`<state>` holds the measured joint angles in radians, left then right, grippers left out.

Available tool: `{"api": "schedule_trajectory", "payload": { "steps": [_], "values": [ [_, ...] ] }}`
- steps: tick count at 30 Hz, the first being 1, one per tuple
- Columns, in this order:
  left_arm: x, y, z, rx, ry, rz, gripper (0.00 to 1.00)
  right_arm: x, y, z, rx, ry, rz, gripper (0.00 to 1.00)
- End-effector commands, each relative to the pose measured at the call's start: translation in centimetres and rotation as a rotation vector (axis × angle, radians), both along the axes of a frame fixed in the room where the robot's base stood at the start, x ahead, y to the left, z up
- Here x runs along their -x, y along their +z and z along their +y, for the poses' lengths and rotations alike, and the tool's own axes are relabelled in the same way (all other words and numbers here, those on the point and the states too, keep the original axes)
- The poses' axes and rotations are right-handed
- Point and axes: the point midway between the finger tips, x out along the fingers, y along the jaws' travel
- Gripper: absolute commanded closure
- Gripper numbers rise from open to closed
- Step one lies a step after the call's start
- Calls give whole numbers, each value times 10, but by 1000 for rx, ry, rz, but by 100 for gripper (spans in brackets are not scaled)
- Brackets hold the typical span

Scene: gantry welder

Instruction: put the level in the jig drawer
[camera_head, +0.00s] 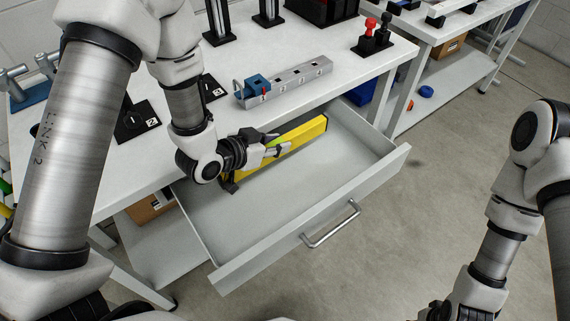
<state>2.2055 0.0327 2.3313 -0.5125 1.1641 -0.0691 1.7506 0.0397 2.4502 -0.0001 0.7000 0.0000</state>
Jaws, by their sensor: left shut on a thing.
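The level is a long yellow bar (303,135) lying along the back side of the open jig drawer (300,205), within its outline. I cannot tell whether it touches the drawer floor. My left gripper (279,147) is shut on the level near its middle and hides part of it. The drawer is light grey, pulled out from under the white table, with a bar handle on its front. The rest of its floor looks empty. My right arm is at the right; only a dark part of its gripper (436,312) shows at the bottom edge, so its state is unclear.
The white table (335,88) above the drawer holds a grey perforated bar with a blue clamp (285,84), black numbered plates (136,121), and red and black items (373,38). A second bench (440,33) stands at the back right. The floor right of the drawer is clear.

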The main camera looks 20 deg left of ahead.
Motion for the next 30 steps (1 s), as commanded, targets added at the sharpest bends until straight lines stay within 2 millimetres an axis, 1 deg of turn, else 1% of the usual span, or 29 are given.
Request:
{"api": "schedule_trajectory", "payload": {
  "steps": [1,4,9,11,17,20,21,23,24,30],
  "values": [
    [0,-10,0,1,0,2,100,0,-1,0,0,0,0,60],
    [0,-24,0,0,-1,0,100,0,-2,0,0,0,0,60],
    [0,-55,0,1,-2,-1,100,0,-4,0,0,0,0,60],
    [0,-59,0,1,-2,-1,100,0,-4,0,0,0,0,60],
    [0,-59,0,0,-2,-2,100,0,-4,0,0,0,0,60],
    [0,-62,0,0,-2,-2,100,0,-7,0,0,0,0,60],
    [0,-63,0,-1,-2,-2,69,0,-7,0,0,0,1,60],
    [0,-62,0,-1,-2,-2,48,0,-6,0,0,0,1,60],
    [0,-62,0,-1,-2,-2,46,0,-6,0,0,0,1,60],
    [0,-62,0,0,-2,-2,46,0,-6,0,0,0,0,60]
  ]
}}
